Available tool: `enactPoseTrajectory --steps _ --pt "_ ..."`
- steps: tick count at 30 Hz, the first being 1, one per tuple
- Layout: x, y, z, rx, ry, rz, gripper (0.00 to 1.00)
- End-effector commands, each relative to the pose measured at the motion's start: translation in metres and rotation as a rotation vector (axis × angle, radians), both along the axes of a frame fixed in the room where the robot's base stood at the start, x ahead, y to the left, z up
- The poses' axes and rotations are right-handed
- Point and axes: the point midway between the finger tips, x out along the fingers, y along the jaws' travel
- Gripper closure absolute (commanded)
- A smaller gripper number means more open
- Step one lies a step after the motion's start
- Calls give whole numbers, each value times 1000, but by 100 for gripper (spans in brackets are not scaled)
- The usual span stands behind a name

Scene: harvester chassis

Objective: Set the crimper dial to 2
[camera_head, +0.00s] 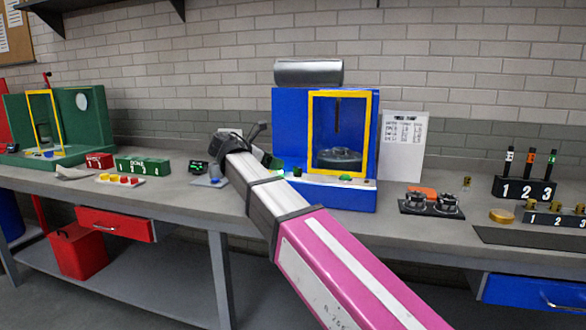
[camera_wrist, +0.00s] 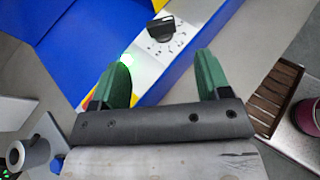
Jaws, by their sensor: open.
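The crimper appears to be the blue machine (camera_head: 290,120) with a yellow-framed window, at the middle of the bench. Its black dial (camera_wrist: 162,28) sits on a white front strip with printed marks, in the wrist view. The marks are too small to read, so I cannot tell the dial's setting. My gripper (camera_wrist: 163,72) is open, with two green fingers spread apart and nothing between them. The dial is beyond the fingertips, roughly centred between them and apart from them.
A green light (camera_wrist: 127,59) glows on the strip beside the left finger. A white chart (camera_head: 403,146) stands right of the machine, and a black fixture (camera_head: 431,207) lies on the bench. A green machine (camera_head: 85,118) stands at the far left.

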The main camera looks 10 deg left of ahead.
Motion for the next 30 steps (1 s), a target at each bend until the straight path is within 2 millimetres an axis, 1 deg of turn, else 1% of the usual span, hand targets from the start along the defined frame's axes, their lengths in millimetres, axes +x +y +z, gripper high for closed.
enactPoseTrajectory --steps 4,8,21,27,30 --pt "-1 -4 -1 -37 45 22 30" --pt "5 -11 -5 -41 48 24 30" --pt "48 -63 -33 -39 47 22 30" --pt "59 -76 -40 -38 46 24 30" --pt "62 -79 -41 -38 46 24 30"
